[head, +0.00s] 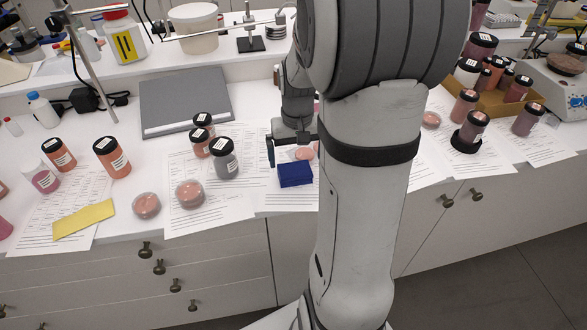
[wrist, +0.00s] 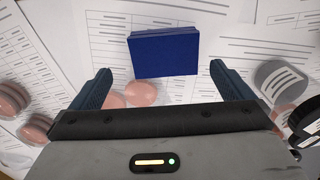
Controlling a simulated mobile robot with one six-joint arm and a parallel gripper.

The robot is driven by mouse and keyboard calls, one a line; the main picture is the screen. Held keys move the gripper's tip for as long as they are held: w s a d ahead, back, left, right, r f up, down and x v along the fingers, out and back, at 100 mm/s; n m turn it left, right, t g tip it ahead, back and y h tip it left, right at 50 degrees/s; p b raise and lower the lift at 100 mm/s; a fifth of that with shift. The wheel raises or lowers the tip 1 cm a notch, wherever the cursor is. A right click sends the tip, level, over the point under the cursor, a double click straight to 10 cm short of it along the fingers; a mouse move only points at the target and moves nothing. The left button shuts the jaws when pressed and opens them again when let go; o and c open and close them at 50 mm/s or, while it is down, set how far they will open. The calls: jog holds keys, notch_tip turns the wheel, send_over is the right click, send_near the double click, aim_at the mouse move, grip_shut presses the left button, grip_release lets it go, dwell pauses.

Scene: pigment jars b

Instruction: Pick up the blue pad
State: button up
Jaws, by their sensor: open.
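The blue pad (head: 295,174) lies on printed sheets near the front edge of the bench, left of my arm in the head view. In the wrist view the blue pad (wrist: 164,56) is ahead of the fingertips, roughly centred between them and in full view. My gripper (wrist: 161,78) is open, with one finger on each side and nothing between the tips. In the head view my gripper (head: 291,150) is just behind and above the pad, partly hidden by my arm. I cannot tell its exact height over the pad.
Pink discs (wrist: 139,93) lie close to my fingers. A grey folder (head: 186,102) lies behind. Jars (head: 470,132) stand on the right. The sheet in front of the pad is clear.

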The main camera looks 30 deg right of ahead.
aim_at(295, 169)
jog(key=f, duration=0.3)
jog(key=shift+s+a+f, duration=0.2)
jog(key=shift+a+f, duration=0.15)
jog(key=shift+f, duration=0.6)
jog(key=shift+c, duration=0.4)
jog(key=c, duration=0.9)
